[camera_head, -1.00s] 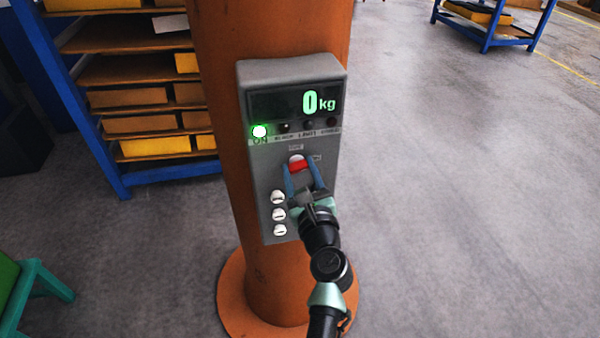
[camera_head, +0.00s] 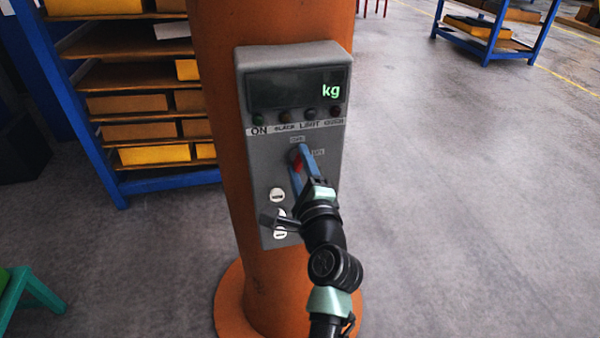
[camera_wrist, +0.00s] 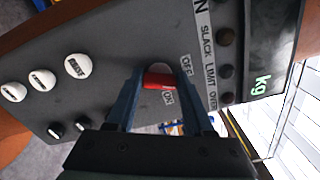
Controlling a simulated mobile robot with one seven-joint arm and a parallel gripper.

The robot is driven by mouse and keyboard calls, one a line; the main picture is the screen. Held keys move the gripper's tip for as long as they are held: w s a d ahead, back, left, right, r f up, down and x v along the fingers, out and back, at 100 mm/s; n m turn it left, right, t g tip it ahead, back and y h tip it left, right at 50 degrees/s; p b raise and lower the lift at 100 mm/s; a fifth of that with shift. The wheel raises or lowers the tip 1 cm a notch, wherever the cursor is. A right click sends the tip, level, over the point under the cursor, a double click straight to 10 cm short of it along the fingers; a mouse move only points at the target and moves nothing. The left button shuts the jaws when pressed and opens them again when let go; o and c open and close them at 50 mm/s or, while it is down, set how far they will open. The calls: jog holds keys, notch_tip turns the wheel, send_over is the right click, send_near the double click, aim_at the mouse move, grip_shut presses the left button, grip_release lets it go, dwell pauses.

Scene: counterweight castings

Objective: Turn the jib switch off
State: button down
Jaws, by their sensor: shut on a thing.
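The jib switch is a red handle (camera_head: 297,166) on a grey control box (camera_head: 257,180) fixed to an orange column. In the wrist view the red handle (camera_wrist: 158,81) lies between my two blue fingers, lengthwise along the box, towards the OFF label (camera_wrist: 187,65). The ON label (camera_wrist: 168,97) is to its side. My gripper (camera_head: 298,153) is shut on the handle, and its fingers partly hide it in the head view. The ON lamp (camera_head: 258,119) is dark. The display (camera_head: 295,89) shows only "kg", with no number.
White round buttons (camera_head: 277,195) sit at the lower left of the box, partly behind my gripper. A blue rack (camera_head: 110,165) with boxes stands behind the orange column (camera_head: 222,170). Grey floor (camera_head: 440,200) is clear on the right. A green stool (camera_head: 25,290) is at lower left.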

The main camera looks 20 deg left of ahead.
jog(key=shift+f+n+b, duration=0.2)
jog(key=shift+n+b, duration=1.35)
jog(key=shift+n, duration=0.75)
jog(key=shift+c, duration=1.4)
grip_release()
jog(key=shift+r, duration=0.1)
jog(key=b+v, duration=0.2)
jog(key=v, duration=1.1)
jog(key=shift+b, duration=0.35)
